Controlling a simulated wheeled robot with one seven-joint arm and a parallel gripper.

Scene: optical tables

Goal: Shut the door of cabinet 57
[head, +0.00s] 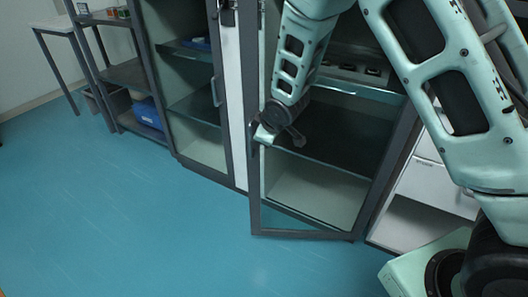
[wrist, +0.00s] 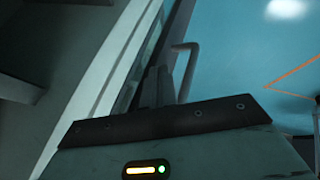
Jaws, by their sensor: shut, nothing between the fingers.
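The glass door (head: 310,232) with a dark grey frame stands ajar on the right-hand cabinet. Its lower left corner juts out over the floor, and its right side meets the cabinet. No cabinet number is readable. My gripper (wrist: 157,88) is shut and empty. In the head view it is at the door's left frame, at about mid-height. In the wrist view a bent bar handle (wrist: 186,72) is just right of the fingers, beside a pale edge running diagonally. I cannot tell whether the fingers touch the door or handle.
Another glass-fronted cabinet (head: 196,110) stands to the left, with a bar handle. A shelf rack (head: 126,73) with a blue bin (head: 147,112) is farther left. White drawers (head: 437,188) are at the right. The blue floor (head: 130,230) in front is clear.

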